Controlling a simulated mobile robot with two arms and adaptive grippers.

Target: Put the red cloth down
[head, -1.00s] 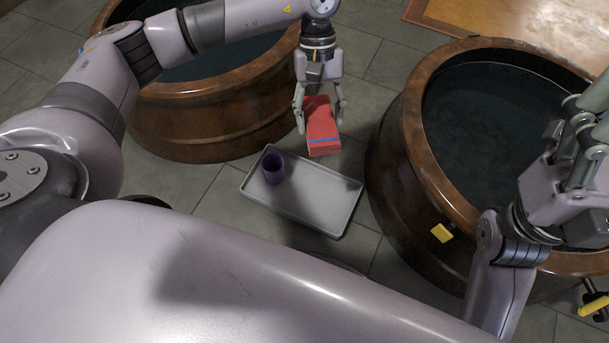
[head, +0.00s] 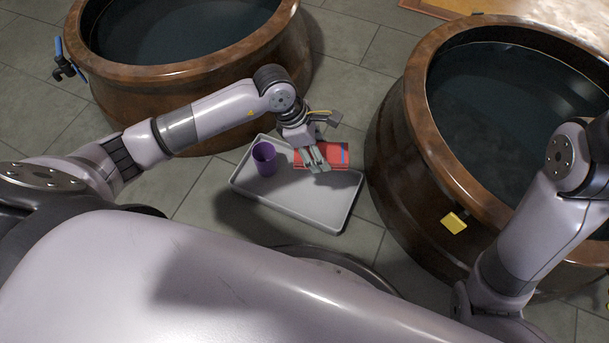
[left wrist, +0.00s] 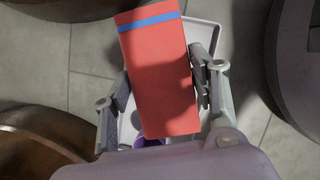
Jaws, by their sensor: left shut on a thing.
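The red cloth (head: 337,156) is a folded flat block with a blue stripe near one end. My left gripper (head: 316,159) is shut on it, over the far right part of a grey tray (head: 310,208) on the floor. In the left wrist view the cloth (left wrist: 160,80) lies between the two fingers, with the tray (left wrist: 204,33) behind it. I cannot tell whether the cloth touches the tray. My right gripper is out of view; only its arm shows at the right.
A purple cup (head: 264,159) stands on the tray, left of the cloth. Large round brown tubs with dark insides stand at the back left (head: 195,120) and right (head: 400,165). A yellow tag (head: 454,222) is on the right tub. The tray's near part is bare.

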